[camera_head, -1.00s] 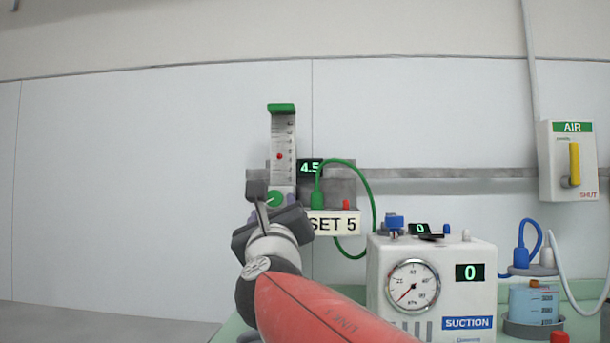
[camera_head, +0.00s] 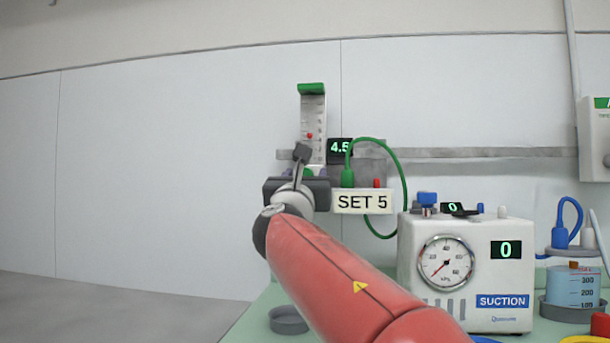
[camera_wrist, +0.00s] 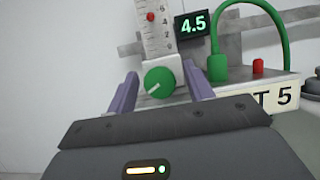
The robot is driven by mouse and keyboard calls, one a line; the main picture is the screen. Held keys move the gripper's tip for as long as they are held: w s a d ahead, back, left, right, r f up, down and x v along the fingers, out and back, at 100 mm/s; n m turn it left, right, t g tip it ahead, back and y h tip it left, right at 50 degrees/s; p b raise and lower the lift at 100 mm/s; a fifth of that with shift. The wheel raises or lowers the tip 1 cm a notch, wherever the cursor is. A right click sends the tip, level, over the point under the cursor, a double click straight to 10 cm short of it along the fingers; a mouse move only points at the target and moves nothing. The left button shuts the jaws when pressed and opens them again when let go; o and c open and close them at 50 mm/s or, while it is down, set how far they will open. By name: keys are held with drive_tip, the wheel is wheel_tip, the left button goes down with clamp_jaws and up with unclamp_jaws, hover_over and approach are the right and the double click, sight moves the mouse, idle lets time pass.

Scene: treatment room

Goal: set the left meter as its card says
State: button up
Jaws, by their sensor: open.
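The left meter (camera_head: 313,122) is a pale upright scale with a green top and a red ball, mounted on a wall rail. Its display (camera_head: 339,149) reads 4.5, also in the wrist view (camera_wrist: 193,25). Its card (camera_head: 363,201) reads SET 5.
A green hose (camera_head: 398,180) loops right of the meter, near a red button (camera_wrist: 258,67). A white suction unit (camera_head: 466,275) with a gauge stands on the green counter at right, reading 0. A blue-filled jar (camera_head: 573,287) is farther right. The wall to the left is clear.

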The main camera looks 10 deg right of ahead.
drive_tip(key=c, duration=1)
drive_tip(key=shift+o, duration=0.2)
drive_tip(key=shift+s+r+n+y, duration=0.1)
drive_tip(key=shift+n+y, duration=0.3)
drive_tip(key=shift+n, duration=0.4)
drive_tip(key=shift+n+t+y, duration=0.3)
drive_tip(key=shift+n+y, duration=0.2)
drive_tip(key=shift+n, duration=0.5)
drive_tip(key=o, duration=1)
drive_tip(key=shift+c, duration=0.2)
drive_tip(key=b+v, duration=0.1)
drive_tip(key=v, duration=0.7)
